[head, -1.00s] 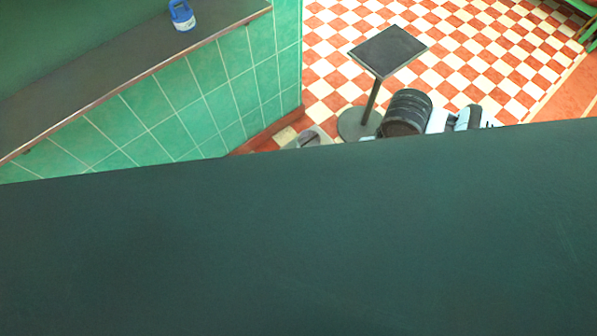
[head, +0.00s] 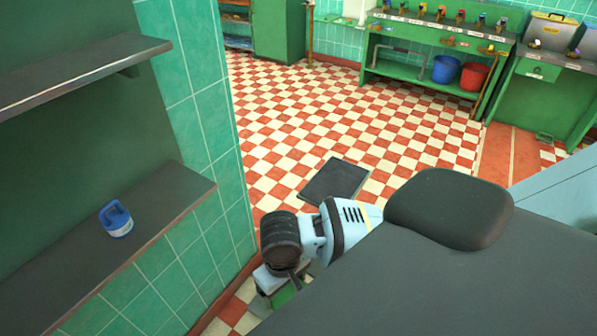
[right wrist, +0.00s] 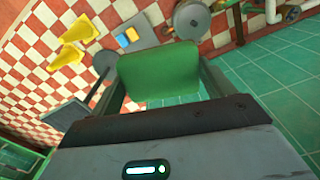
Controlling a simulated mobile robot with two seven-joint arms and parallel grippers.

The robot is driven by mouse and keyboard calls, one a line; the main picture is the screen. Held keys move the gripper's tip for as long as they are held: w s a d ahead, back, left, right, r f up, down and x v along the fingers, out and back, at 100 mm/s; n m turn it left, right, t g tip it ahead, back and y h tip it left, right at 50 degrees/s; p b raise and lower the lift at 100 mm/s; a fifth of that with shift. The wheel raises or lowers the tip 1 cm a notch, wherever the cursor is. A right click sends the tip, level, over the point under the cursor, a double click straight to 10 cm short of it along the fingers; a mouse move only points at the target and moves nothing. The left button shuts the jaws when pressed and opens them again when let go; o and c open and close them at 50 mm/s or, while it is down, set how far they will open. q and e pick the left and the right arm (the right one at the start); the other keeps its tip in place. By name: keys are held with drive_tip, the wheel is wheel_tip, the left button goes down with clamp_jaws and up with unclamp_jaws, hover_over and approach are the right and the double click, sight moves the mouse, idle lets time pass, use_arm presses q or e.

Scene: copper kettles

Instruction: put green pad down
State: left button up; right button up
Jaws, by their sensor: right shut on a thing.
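The green pad (right wrist: 160,72) shows in the right wrist view, held between the two fingers of my right gripper (right wrist: 162,88). The gripper is shut on it. In the head view, my right gripper (head: 270,284) is low in the middle, close to the tiled wall, and partly hidden by my own arm. A small green part of the pad (head: 284,296) shows there. I cannot tell from these views what lies directly under the pad. My left gripper is not in view.
A dark square-topped pedestal table (head: 335,180) stands beyond my right gripper. Left are dark wall shelves (head: 165,205), one with a blue container (head: 117,219). A green workbench (head: 420,75) stands at the back.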

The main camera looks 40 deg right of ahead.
use_arm(q)
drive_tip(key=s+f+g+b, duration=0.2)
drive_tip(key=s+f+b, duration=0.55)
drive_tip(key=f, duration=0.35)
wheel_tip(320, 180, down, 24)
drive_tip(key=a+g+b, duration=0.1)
drive_tip(key=b, duration=2.6)
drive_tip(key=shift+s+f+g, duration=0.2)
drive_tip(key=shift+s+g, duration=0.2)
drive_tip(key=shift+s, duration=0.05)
use_arm(e)
drive_tip(key=s+f+n, duration=0.2)
drive_tip(key=f+n, duration=0.4)
drive_tip(key=f, duration=2.6)
drive_tip(key=s+f+n, duration=0.3)
drive_tip(key=f+n, duration=0.3)
drive_tip(key=f, duration=2.6)
drive_tip(key=shift+d, duration=0.3)
drive_tip(key=shift+s, duration=0.1)
use_arm(q)
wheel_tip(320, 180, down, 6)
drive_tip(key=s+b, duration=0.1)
drive_tip(key=b, duration=0.5)
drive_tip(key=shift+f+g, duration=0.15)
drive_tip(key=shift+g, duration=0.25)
use_arm(e)
drive_tip(key=w+d+f, duration=0.1)
drive_tip(key=w+d, duration=1)
drive_tip(key=shift+d+f, duration=0.25)
drive_tip(key=shift+d, duration=0.05)
